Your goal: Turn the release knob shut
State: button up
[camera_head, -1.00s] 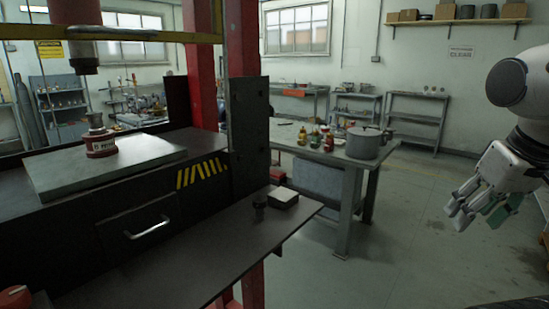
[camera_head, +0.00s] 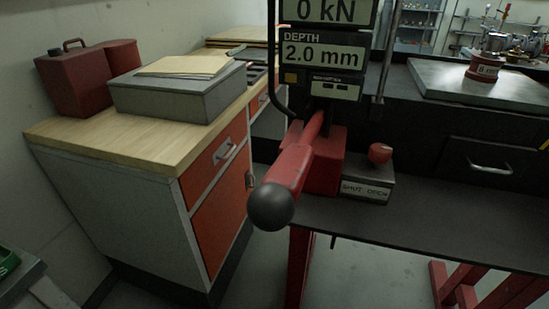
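The release knob (camera_head: 380,153) is a small red knob on a dark box. The box carries a light label (camera_head: 366,190) reading SHUT and OPEN, and stands on the dark shelf of the press. Which way the knob points is too small to tell. Left of it is a red pump body (camera_head: 323,160) with a red lever that ends in a black ball (camera_head: 270,206), reaching toward me. My gripper and arm are not in this view.
A display (camera_head: 322,52) above the pump reads 0 kN and depth 2.0 mm. A wooden-topped cabinet (camera_head: 100,140) with orange drawers stands at left, bearing a grey box (camera_head: 180,95) and red cans (camera_head: 75,85). The shelf (camera_head: 450,228) right of the knob is bare.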

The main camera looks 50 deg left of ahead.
aim_at(379, 153)
jog(key=u, duration=1.8)
